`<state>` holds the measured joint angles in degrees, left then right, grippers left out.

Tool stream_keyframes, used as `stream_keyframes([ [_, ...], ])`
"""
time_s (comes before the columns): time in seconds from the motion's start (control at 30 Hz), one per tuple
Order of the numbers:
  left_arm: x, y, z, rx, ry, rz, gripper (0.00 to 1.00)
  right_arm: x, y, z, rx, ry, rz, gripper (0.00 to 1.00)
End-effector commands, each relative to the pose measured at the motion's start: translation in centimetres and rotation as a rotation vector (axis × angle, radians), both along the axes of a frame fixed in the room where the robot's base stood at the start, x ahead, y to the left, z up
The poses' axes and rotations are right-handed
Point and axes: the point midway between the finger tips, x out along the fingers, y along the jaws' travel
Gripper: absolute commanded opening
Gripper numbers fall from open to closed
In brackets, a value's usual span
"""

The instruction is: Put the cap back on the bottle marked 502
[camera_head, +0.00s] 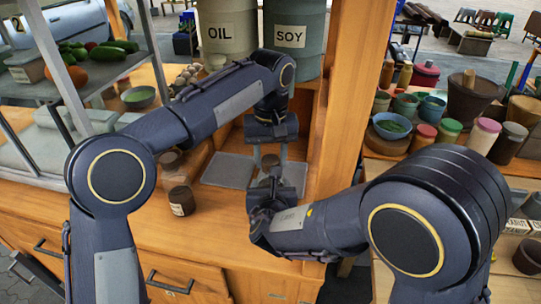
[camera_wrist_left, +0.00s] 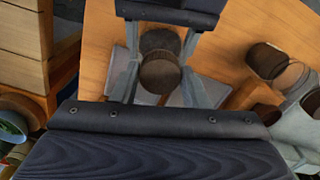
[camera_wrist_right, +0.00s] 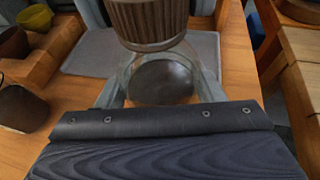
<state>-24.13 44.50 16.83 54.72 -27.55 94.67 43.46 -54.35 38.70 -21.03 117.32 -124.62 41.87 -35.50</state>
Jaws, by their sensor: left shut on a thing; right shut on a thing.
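A brown ridged cap (camera_wrist_right: 150,20) is between the fingers of my left gripper (camera_head: 270,148), which is shut on it. The cap also shows in the left wrist view (camera_wrist_left: 158,76). A clear glass bottle (camera_wrist_right: 162,82) with dark brown contents is between the fingers of my right gripper (camera_head: 272,184), which is shut on it. The cap is directly at the bottle's mouth in the right wrist view; I cannot tell whether they touch. No 502 mark is readable on the held bottle.
A dark jar with a pale label (camera_head: 181,201) stands on the counter left of my grippers, with another brown jar (camera_head: 172,163) behind it. Grey mats (camera_head: 228,170) lie on the counter. OIL (camera_head: 228,33) and SOY (camera_head: 291,40) containers stand behind. A wooden post (camera_head: 345,90) rises at right.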

Motion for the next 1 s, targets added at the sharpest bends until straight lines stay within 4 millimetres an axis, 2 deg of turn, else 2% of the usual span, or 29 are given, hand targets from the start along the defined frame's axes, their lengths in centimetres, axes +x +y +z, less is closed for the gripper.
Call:
stream_keyframes([
  [0.6, 0.03, 0.01, -0.14, -0.001, 0.000, -1.586, 0.13, -0.01, 0.00, 0.01, 0.000, 0.000, 0.000, 0.00],
  [0.73, 0.03, 0.01, -0.16, -0.001, -0.001, -1.817, 0.13, -0.01, 0.00, 0.01, 0.000, 0.000, 0.000, 0.00],
  [0.87, 0.03, 0.01, -0.14, 0.000, 0.000, -1.802, 0.13, -0.01, 0.00, 0.01, 0.000, 0.000, 0.000, 0.00],
  [0.9, 0.03, 0.01, -0.14, 0.000, 0.000, -1.801, 0.43, -0.01, 0.00, 0.01, 0.000, 0.000, 0.000, 0.00],
  [1.0, 0.02, 0.01, -0.13, 0.000, 0.000, -1.800, 0.56, -0.01, 0.01, 0.01, 0.000, 0.000, 0.000, 0.00],
])
